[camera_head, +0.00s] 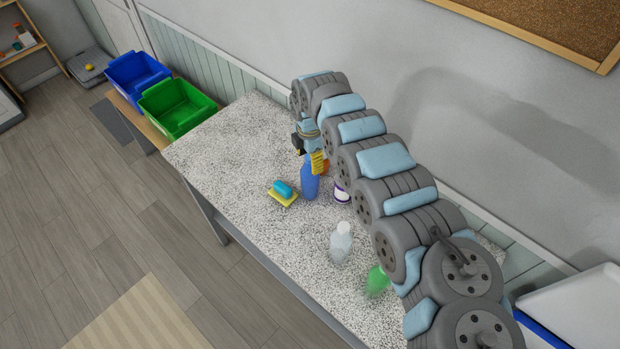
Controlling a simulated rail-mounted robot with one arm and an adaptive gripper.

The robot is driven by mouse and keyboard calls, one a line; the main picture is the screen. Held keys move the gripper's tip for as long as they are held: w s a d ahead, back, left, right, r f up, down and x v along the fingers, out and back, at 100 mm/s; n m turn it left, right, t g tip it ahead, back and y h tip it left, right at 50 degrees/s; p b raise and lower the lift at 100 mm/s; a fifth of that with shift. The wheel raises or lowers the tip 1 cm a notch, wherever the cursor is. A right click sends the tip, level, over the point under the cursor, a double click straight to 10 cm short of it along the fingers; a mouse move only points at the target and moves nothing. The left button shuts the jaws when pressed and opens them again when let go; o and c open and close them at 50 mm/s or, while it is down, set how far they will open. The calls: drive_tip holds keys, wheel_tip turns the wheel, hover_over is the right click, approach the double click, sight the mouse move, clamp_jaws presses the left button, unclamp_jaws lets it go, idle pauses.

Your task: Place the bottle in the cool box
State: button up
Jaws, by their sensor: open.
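Several bottles stand on the speckled counter (240,165). A blue bottle (310,187) is upright directly below my gripper, its top hidden behind it. A clear bottle with a whitish top (341,245) stands nearer the front, and a green bottle (377,281) stands to its right, partly beside my arm. My gripper (314,163), with a yellow part showing, is open at the top of the blue bottle; I cannot tell whether they touch. A white, blue-edged object (575,305) at the lower right may be the cool box; it is cut off by the frame.
A yellow sponge with a blue item (283,192) lies left of the blue bottle. A white and purple container (342,191) stands close to my arm. Blue (137,72) and green bins (177,106) sit beyond the counter's left end. The counter's left part is clear.

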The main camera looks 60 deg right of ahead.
clamp_jaws()
idle(0.3)
